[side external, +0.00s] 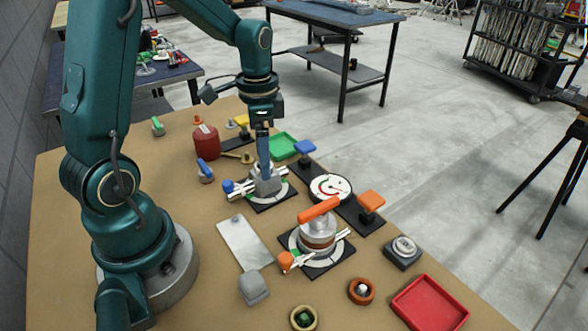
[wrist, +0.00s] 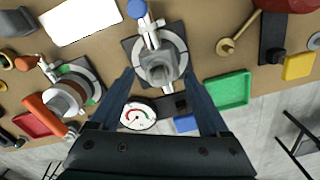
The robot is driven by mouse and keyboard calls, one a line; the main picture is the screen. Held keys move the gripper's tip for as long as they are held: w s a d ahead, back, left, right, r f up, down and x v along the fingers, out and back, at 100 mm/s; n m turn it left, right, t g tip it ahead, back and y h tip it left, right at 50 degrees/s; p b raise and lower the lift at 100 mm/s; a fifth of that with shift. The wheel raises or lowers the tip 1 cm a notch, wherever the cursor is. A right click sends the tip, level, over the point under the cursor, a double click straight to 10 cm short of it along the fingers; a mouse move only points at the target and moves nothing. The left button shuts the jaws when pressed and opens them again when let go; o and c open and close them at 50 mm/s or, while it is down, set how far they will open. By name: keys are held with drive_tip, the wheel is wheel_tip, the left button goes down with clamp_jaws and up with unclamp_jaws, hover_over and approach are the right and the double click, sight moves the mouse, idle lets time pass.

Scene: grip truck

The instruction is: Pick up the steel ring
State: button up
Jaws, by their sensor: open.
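A grey metal ring-like piece, which looks like the steel ring (wrist: 160,68), sits on a black square base (wrist: 181,33) with a pale round dial. In the side view it shows as a grey block (side external: 267,184) low under my gripper. A clamp with a blue knob (wrist: 137,9) reaches in beside it. My gripper (wrist: 159,75) is open, pointing down, with one finger on each side of the ring in the wrist view. In the side view my gripper (side external: 264,168) is right at the piece; I cannot tell whether the fingers touch it.
A similar base (side external: 318,268) with an orange lever (side external: 318,209) stands nearby. A round gauge (side external: 330,188), a blue paddle (side external: 304,146), a green tray (side external: 284,146) and a red can (side external: 206,142) are close. A red tray (side external: 430,305) lies at the front right.

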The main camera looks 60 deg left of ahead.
drive_tip(key=shift+f, duration=0.5)
clamp_jaws()
drive_tip(key=shift+r, duration=0.15)
